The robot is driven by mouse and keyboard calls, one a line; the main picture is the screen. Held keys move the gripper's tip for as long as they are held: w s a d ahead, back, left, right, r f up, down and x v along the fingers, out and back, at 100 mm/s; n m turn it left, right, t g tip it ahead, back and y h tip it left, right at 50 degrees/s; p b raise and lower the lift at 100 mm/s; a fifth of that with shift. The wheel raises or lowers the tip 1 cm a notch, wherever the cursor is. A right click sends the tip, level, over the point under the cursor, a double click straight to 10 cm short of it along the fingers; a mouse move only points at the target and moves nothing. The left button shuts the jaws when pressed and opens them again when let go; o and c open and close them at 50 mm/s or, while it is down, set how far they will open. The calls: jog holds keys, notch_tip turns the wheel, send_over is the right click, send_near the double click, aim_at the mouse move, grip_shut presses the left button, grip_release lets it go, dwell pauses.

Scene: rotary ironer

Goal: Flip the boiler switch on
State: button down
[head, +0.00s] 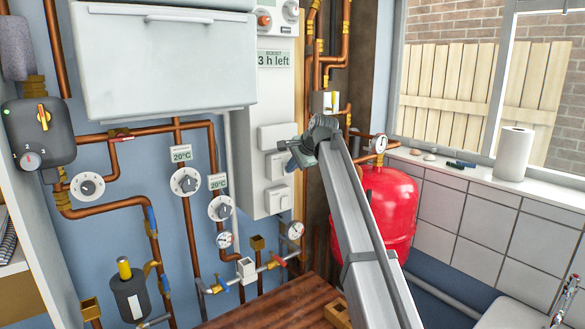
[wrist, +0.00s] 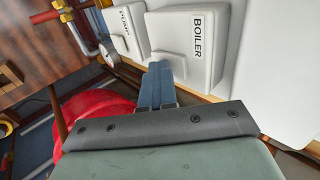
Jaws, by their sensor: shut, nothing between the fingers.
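The boiler switch (wrist: 190,35) is a white square box with a black BOILER label, seen close up in the wrist view. A white rocker (wrist: 168,66) stands out from its face near the fingertips. My gripper (wrist: 159,72) is shut and empty, its blue fingers together at the rocker's edge; I cannot tell whether they touch it. In the head view my gripper (head: 291,158) is beside the middle box of the white panel, which looks like the boiler switch (head: 273,166). Its label is not readable there, and part of it is hidden by the gripper.
A similar switch labelled PUMP (wrist: 124,33) adjoins the boiler switch. The white panel (head: 250,120) carries a "3 h left" display (head: 273,59). A red tank (head: 385,205) stands behind my arm. Copper pipes, dials and gauges crowd the wall around; a wooden surface (head: 270,305) lies below.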

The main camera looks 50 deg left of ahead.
jog(key=d+f+v, duration=0.1)
jog(key=d+v, duration=0.1)
jog(key=v, duration=1.1)
jog(key=shift+f, duration=0.35)
jog(key=shift+s+d+f, duration=0.1)
jog(key=shift+d+f, duration=0.05)
jog(key=shift+f, duration=0.5)
